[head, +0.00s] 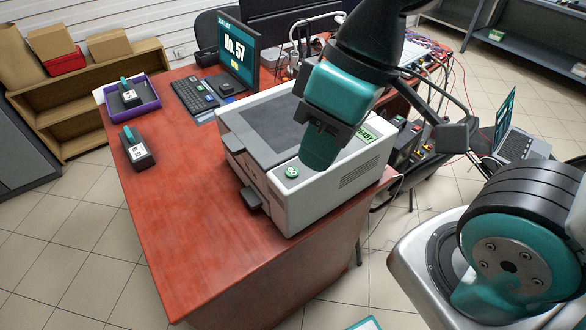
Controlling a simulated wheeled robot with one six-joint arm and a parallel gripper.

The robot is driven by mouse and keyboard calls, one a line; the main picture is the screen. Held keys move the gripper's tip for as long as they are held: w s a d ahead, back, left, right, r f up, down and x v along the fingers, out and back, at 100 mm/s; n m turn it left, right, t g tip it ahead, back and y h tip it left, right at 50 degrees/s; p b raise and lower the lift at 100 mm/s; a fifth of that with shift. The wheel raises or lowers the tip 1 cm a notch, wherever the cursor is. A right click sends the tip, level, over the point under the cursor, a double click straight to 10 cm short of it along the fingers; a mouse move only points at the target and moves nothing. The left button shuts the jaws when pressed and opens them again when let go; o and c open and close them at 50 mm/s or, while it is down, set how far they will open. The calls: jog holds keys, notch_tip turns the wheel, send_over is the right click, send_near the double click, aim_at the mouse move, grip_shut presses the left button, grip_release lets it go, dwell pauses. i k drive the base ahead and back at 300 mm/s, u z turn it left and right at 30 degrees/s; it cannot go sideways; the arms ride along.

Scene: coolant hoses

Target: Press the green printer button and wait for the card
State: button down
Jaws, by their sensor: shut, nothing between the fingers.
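The white printer (305,203) stands on the red-brown desk, with a dark grey panel on top. Its round green button (292,172) is on the top near the front edge and is uncovered in this view. A green label reading "READY" (366,137) is at the printer's right. My gripper (318,160) is shut and empty, pointing down over the printer's top, just right of the green button. I cannot tell whether its tip touches the printer. A dark output slot with a small tray (251,198) juts from the printer's front. No card shows in it.
A monitor (238,55) showing "No. 57" and a keyboard (194,96) stand behind the printer. A purple tray (131,97) and a black block with a teal handle (137,148) sit at the desk's left. The front of the desk (185,240) is clear.

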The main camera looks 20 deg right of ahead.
aim_at(292, 172)
jog(key=z, duration=1.2)
jog(key=k, duration=0.55)
jog(key=u, duration=0.95)
